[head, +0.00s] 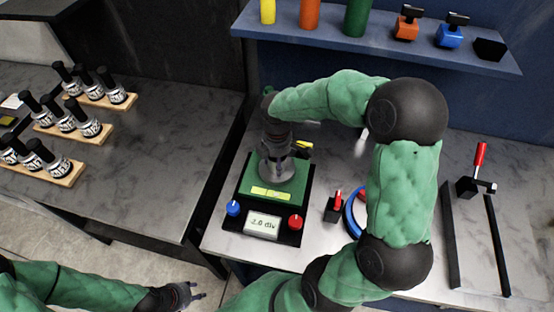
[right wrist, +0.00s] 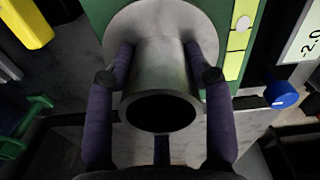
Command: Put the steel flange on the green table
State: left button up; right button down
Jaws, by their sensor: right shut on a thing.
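The steel flange (head: 290,178) is a grey round disc with a short tube. My right gripper (head: 277,150) is shut on the tube from above. In the right wrist view the fingers of my right gripper (right wrist: 160,90) lie on both sides of the flange's tube (right wrist: 160,65), and its disc is over the green table (right wrist: 98,12). The green table (head: 251,180) is the square top of a black device; I cannot tell whether the disc touches it. My left gripper (head: 190,294) is at the bottom left, empty, its fingertips apart.
Wooden racks (head: 62,172) are on the left bench. A shelf (head: 380,50) is behind.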

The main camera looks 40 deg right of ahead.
jog(key=shift+c, duration=2.3)
grip_release()
jog(key=shift+f, duration=0.1)
notch_tip(320, 180, up, 12)
jog(key=p, duration=0.2)
jog(key=shift+p, duration=0.4)
